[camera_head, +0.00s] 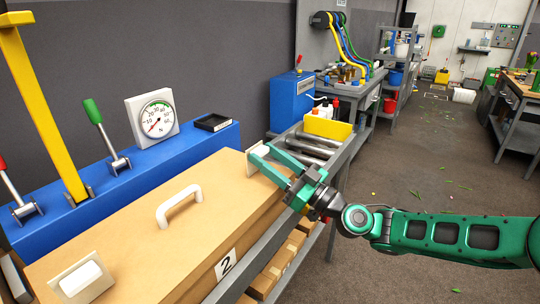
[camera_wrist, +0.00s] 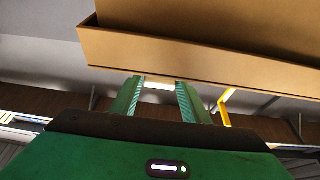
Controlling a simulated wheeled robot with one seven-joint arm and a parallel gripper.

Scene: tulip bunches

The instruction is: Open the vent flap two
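A long tan box (camera_head: 120,255) carries a label "2" (camera_head: 226,264) on its side; I take it to be vent flap two. Its top lies flat and has a white arched handle (camera_head: 179,206) in the middle. A white block on a pale plate (camera_head: 82,280) sits at its near left end. A similar white block (camera_head: 262,150) sits at its far end. My gripper (camera_head: 263,156) is at that far block, its green fingers apart on either side of it. The wrist view shows the block (camera_wrist: 159,85) between the fingertips; whether they touch it is unclear.
A blue bench unit (camera_head: 160,168) behind the box holds a dial gauge (camera_head: 153,116), a green-knobbed lever (camera_head: 104,135), a red-knobbed lever (camera_head: 15,195) and a tall yellow bar (camera_head: 45,110). A yellow bin (camera_head: 327,125) stands beyond the rollers. Open floor lies right.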

